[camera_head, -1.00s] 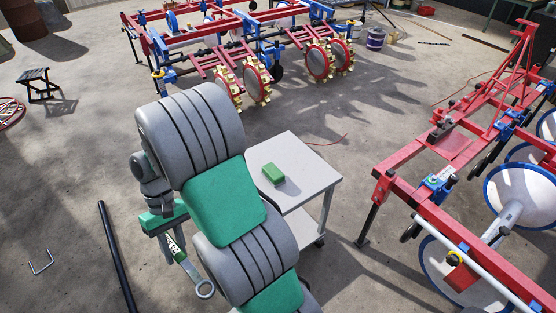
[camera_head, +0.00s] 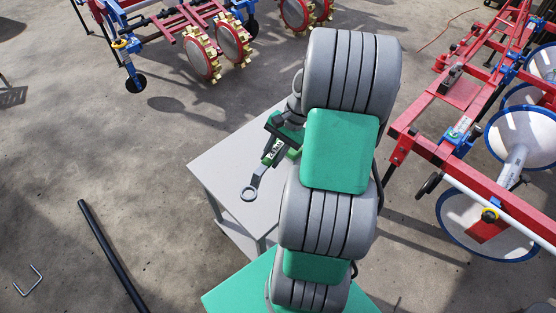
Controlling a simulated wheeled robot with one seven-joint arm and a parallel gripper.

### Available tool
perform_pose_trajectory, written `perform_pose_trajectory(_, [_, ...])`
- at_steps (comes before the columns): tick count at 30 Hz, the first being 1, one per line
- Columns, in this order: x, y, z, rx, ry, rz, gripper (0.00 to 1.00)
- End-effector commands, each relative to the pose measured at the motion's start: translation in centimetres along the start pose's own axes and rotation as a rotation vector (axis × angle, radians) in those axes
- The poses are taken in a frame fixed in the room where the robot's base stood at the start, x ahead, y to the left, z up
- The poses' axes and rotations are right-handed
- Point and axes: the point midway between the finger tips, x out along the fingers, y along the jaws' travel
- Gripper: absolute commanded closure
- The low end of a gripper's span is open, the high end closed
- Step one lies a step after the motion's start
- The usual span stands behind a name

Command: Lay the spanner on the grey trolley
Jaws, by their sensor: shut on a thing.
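The grey trolley (camera_head: 222,167) stands in the middle of the view, its right part hidden behind my arm. My gripper (camera_head: 273,150) is over the trolley top and shut on the spanner (camera_head: 256,181). The spanner's grey ring end points down and left, over the bare left part of the top. Its other end is hidden in the jaws. I cannot tell whether the spanner touches the top or hangs just above it.
A red-framed planter (camera_head: 440,140) stands to the right, another machine (camera_head: 200,50) behind. A black bar (camera_head: 110,250) and a bent metal rod (camera_head: 30,281) lie on the floor at left.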

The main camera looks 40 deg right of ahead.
Motion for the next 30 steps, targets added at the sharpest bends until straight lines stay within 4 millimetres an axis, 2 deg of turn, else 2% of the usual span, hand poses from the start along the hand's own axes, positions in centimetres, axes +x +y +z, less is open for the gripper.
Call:
perform_pose_trajectory(1, [0.6,2.3,-2.6,0.142,0.045,-0.060,1.00])
perform_pose_trajectory(3, [0.0,5.1,-5.2,0.354,0.107,-0.145,1.00])
perform_pose_trajectory(6, [-0.9,8.7,-8.0,0.610,0.181,-0.249,1.00])
perform_pose_trajectory(9, [-1.7,11.4,-9.6,0.787,0.231,-0.320,1.00])
perform_pose_trajectory(13, [-2.2,12.9,-10.5,0.902,0.261,-0.363,1.00])
perform_pose_trajectory(17, [-1.1,11.2,-11.0,0.912,0.260,-0.366,1.00])
perform_pose_trajectory(24, [3.2,5.3,-13.1,0.908,0.260,-0.363,1.00])
perform_pose_trajectory(27, [5.9,4.2,-14.2,0.912,0.259,-0.363,1.00])
perform_pose_trajectory(30, [7.6,3.2,-15.1,0.912,0.261,-0.365,1.00])
